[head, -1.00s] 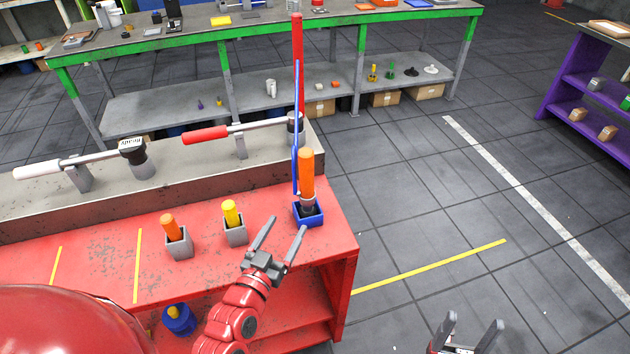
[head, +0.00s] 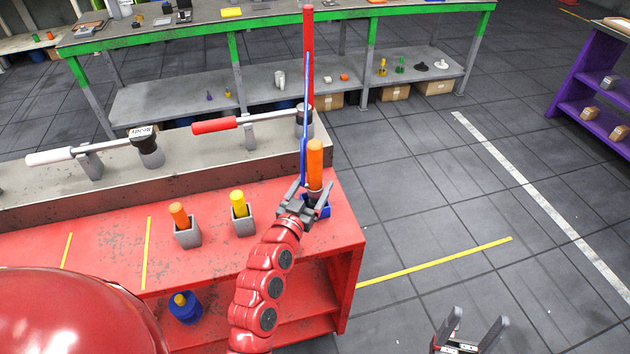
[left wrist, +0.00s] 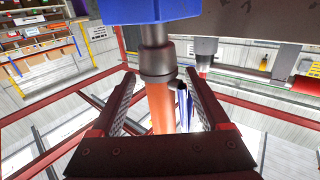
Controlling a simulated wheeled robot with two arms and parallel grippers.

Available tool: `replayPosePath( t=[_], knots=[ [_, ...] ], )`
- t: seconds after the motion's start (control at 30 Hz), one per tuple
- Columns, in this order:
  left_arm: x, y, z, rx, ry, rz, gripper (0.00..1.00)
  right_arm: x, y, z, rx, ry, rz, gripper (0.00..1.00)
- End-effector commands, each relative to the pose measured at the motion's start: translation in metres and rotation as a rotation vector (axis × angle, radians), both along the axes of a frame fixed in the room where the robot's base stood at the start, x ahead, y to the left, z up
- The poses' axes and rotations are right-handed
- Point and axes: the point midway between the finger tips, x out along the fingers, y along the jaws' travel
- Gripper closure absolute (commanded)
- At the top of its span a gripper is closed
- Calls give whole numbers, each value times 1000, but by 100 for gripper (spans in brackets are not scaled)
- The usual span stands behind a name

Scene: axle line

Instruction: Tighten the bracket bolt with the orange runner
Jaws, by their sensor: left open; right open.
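A tall tool with an orange handle (head: 315,160) stands upright in a blue holder (head: 325,211) at the right end of the red bench. My left gripper (head: 309,187) is open at this tool, its fingers on either side of the lower handle. In the left wrist view, the orange handle (left wrist: 161,105) and its grey collar lie between the two open fingers, with gaps at the sides; the blue holder (left wrist: 150,8) is at the top. My right gripper (head: 478,328) is open and empty over the floor at the bottom right. I cannot make out the bracket bolt.
A shorter orange-handled tool (head: 179,214) and a yellow-handled tool (head: 238,203) stand in grey holders left of the gripper. A red-handled wrench (head: 215,125) and a white-handled wrench (head: 50,157) lie behind. A thin blue bar (head: 304,150) and red post (head: 308,60) rise close behind the orange tool.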

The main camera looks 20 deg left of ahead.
Motion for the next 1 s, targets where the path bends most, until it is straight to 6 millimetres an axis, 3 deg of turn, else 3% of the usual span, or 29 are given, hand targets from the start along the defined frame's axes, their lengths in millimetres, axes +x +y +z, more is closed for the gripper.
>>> replayPosePath(
  t=[0.1,0.3,0.57,1.0],
  knots=[
    [14,-2,2,0,1,0,21,0,0,14,0,0,0,31],
    [38,-4,0,1,0,0,21,0,0,22,0,0,0,31],
    [41,-4,-2,1,-2,2,21,0,0,22,0,0,0,31],
    [41,-4,-2,1,-1,2,100,0,0,22,0,0,0,31]
  ],
)
